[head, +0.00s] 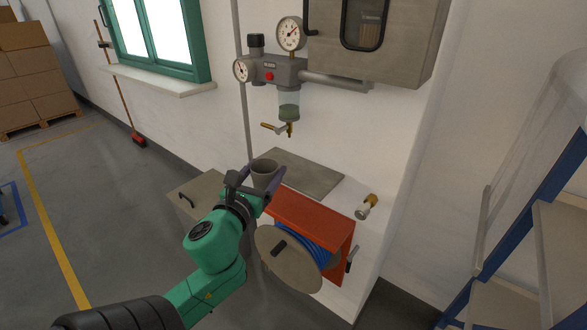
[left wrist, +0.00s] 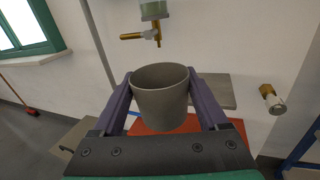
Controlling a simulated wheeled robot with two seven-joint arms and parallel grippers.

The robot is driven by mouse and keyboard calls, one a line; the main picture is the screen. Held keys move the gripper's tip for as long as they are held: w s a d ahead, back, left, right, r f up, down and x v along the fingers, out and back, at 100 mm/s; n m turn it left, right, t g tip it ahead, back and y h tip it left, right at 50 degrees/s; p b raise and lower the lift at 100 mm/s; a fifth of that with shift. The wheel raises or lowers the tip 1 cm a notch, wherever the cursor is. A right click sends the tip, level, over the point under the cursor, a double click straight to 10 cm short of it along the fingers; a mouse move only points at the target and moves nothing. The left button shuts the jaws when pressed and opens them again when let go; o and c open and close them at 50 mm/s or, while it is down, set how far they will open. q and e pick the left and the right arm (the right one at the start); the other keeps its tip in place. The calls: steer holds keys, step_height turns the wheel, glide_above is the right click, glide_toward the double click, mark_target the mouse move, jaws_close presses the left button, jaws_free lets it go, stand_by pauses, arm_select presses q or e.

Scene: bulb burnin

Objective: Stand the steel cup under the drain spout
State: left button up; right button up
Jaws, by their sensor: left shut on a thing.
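The steel cup (head: 264,172) is grey and upright in my left gripper (head: 258,183). In the left wrist view the cup (left wrist: 161,98) sits between the two purple fingers of the left gripper (left wrist: 163,102), with its open mouth up. The drain spout (head: 289,129) is a brass tap with a side lever under a clear bowl of green liquid on the wall. In the left wrist view the spout (left wrist: 157,38) is above and beyond the cup. The cup is lower and to the left of the spout in the head view. My right gripper is out of view.
A grey plate (head: 305,172) juts from the wall below the spout. An orange hose reel (head: 309,222) with blue hose is in front of it. A brass wall fitting (head: 368,204) is at the right. Gauges (head: 290,34) and a grey cabinet (head: 375,40) are above.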

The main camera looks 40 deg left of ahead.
arm_select(q)
steer(key=p+x, duration=0.1)
steer(key=x, duration=1.5)
steer(key=shift+w+a+f, duration=0.1)
steer(key=shift+w+a, duration=0.15)
steer(key=shift+a, duration=0.05)
steer(key=f, duration=0.1)
steer(key=w+f, duration=0.1)
steer(key=f, duration=0.1)
steer(key=shift+a, duration=0.1)
steer(key=shift+f, duration=0.35)
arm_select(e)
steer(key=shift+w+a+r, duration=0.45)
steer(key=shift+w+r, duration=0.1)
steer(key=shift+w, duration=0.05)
arm_select(q)
steer(key=shift+f, duration=0.1)
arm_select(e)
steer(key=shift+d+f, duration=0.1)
arm_select(q)
steer(key=o, duration=1.2)
